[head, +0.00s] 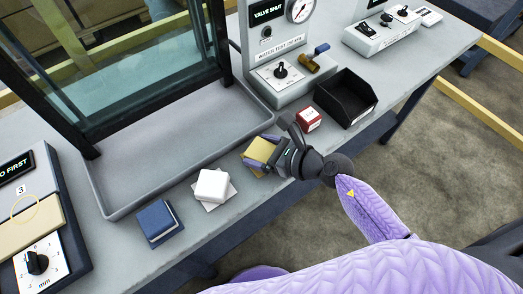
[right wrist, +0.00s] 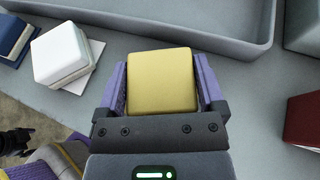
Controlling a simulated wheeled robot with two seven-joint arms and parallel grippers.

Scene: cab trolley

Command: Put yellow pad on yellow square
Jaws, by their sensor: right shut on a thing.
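The yellow pad (head: 261,149) is a small rounded block near the front edge of the bench, between my right gripper's fingers. My right gripper (head: 264,153) is shut on it from two sides. In the right wrist view the pad (right wrist: 161,80) sits squarely between the purple fingers of the gripper (right wrist: 161,85). I cannot make out a separate yellow square; the pad and gripper may cover it. I cannot tell whether the pad touches the bench. A dark shape at the lower left of the right wrist view may be my left gripper.
A white pad (head: 212,185) rests on a pale square, with a blue pad (head: 157,222) further left. A grey tray (head: 112,208) with a raised rim lies behind the pads.

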